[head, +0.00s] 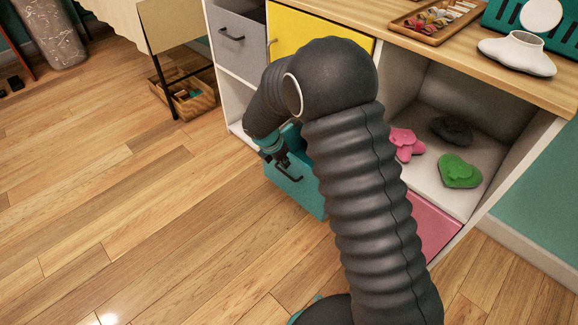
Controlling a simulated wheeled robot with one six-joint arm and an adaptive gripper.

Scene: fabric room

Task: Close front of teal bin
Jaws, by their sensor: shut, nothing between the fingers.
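The teal bin (309,197) sits low in the white shelf unit, left of the pink bin. Its front stands out from the shelf toward the floor, with a dark handle (291,175) on its face. My arm hides the right part of the bin and much of its top. My gripper (282,163) is shut and empty. It is at the teal bin's front, close to the handle; I cannot tell whether it touches.
A yellow door (310,30) and a grey bin (240,42) are in the upper part of the unit. Pink (407,144), green (460,171) and dark (452,130) soft items lie in an open compartment. A wooden crate (190,100) stands at left. The wooden floor (130,220) is clear.

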